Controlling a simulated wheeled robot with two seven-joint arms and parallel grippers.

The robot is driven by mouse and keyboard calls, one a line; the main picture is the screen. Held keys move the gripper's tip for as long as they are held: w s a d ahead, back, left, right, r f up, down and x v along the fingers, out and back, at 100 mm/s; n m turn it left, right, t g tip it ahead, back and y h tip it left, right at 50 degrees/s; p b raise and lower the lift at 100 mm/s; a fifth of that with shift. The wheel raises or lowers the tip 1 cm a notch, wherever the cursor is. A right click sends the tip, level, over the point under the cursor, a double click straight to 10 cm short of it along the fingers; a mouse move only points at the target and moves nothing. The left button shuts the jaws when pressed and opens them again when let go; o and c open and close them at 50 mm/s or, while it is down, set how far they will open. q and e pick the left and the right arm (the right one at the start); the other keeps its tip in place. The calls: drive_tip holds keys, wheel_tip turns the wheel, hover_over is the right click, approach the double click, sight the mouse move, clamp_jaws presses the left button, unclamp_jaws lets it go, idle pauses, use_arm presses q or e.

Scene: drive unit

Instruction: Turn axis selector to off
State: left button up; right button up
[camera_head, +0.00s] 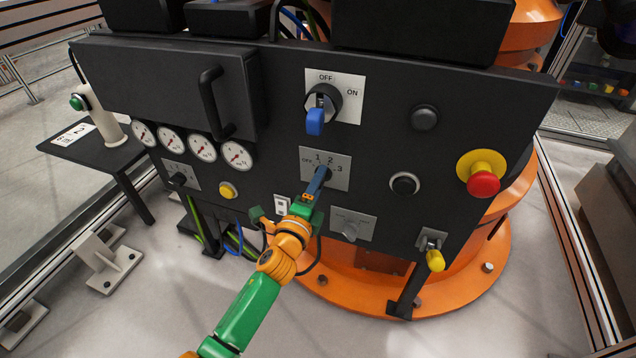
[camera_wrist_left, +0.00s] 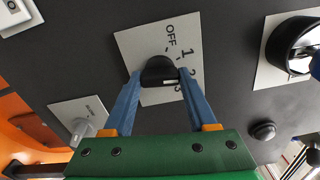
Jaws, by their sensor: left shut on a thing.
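The axis selector is a black rotary knob (camera_wrist_left: 158,70) on a light plate (camera_head: 338,161) marked OFF, 1, 2 and 3, in the middle of the dark control panel. My left gripper (camera_head: 319,180) reaches up to it from below. In the left wrist view its two blue fingers (camera_wrist_left: 160,75) lie on either side of the knob and are shut on it. A pale mark shows on the knob, but I cannot tell for certain which position it points to. The gripper hides most of the knob in the head view. My right gripper is not in view.
A blue-handled OFF/ON switch (camera_head: 316,121) sits above the selector. A grey knob on a plate (camera_head: 352,226), a black button (camera_head: 404,185), a red emergency button (camera_head: 483,184) and a yellow-handled switch (camera_head: 435,260) are nearby. Gauges (camera_head: 202,148) and a yellow button (camera_head: 228,190) are left.

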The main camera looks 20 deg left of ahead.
use_arm(q)
drive_tip(key=shift+n+p, duration=1.6)
drive_tip(key=shift+n, duration=5.1)
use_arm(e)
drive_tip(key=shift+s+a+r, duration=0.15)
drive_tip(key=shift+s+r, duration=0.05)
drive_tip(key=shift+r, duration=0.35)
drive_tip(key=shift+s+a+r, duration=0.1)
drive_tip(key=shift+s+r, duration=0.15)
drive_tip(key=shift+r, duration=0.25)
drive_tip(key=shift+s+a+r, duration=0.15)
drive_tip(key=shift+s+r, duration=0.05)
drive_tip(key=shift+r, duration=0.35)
use_arm(q)
drive_tip(key=shift+f, duration=0.1)
drive_tip(key=o, duration=1.4)
drive_tip(key=shift+c, duration=0.2)
drive_tip(key=shift+s, duration=0.15)
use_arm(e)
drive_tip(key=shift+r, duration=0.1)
use_arm(q)
drive_tip(key=s+p, duration=0.1)
drive_tip(key=s, duration=0.6)
drive_tip(key=shift+a+p, duration=0.15)
drive_tip(key=shift+p, duration=0.2)
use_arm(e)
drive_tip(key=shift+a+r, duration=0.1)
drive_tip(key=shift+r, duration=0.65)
